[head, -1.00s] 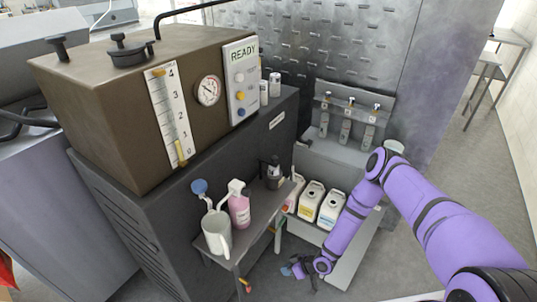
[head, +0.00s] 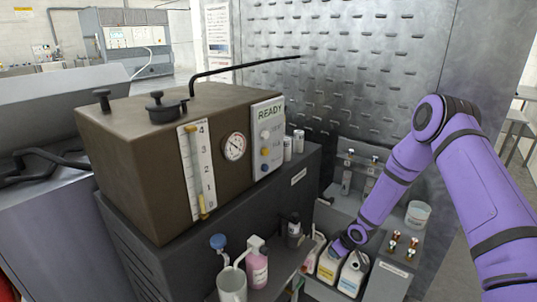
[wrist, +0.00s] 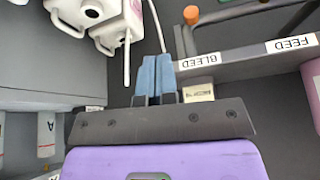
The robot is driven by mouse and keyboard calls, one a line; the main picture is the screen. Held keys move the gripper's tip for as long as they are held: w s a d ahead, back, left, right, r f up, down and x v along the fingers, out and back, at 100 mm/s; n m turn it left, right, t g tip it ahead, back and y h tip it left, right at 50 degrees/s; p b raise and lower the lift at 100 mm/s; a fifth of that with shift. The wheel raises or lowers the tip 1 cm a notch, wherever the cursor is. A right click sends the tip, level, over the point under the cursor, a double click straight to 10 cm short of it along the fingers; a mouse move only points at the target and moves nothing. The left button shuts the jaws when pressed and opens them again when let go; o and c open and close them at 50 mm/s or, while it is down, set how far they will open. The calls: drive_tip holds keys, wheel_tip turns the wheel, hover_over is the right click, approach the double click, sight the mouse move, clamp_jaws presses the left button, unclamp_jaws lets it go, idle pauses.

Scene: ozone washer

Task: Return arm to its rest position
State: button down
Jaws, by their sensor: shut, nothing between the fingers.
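My purple arm comes in from the right in the head view. It bends at a raised elbow and slopes down to the left, with its wrist by the white jugs. My gripper (wrist: 155,77) shows in the wrist view with its two blue fingers together and nothing between them. In the head view the fingers cannot be made out clearly.
A brown box (head: 165,150) with a gauge (head: 234,147) and a READY panel (head: 267,139) stands on a dark cabinet. White jugs (head: 351,277) are close to my wrist. A pink bottle (head: 257,270) and a mug (head: 232,284) stand at the lower middle.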

drive_tip(key=s+d+r+m+t+h, duration=0.1)
drive_tip(key=d+r+h, duration=0.15)
drive_tip(key=r, duration=1.25)
drive_tip(key=s+d+r+m+h, duration=0.15)
drive_tip(key=d+r, duration=0.25)
drive_tip(key=r, duration=1.1)
drive_tip(key=s+d+r+m+h, duration=0.1)
drive_tip(key=s+r+m, duration=0.3)
drive_tip(key=s+r, duration=1.65)
drive_tip(key=s+r+m, duration=0.1)
drive_tip(key=s+r, duration=0.1)
drive_tip(key=s, duration=0.6)
drive_tip(key=s+a+r+m+y, duration=0.1)
drive_tip(key=s+r, duration=0.1)
drive_tip(key=s, duration=0.6)
drive_tip(key=shift+s+a+t, duration=0.15)
drive_tip(key=shift+s+t, duration=0.05)
drive_tip(key=shift+t, duration=0.1)
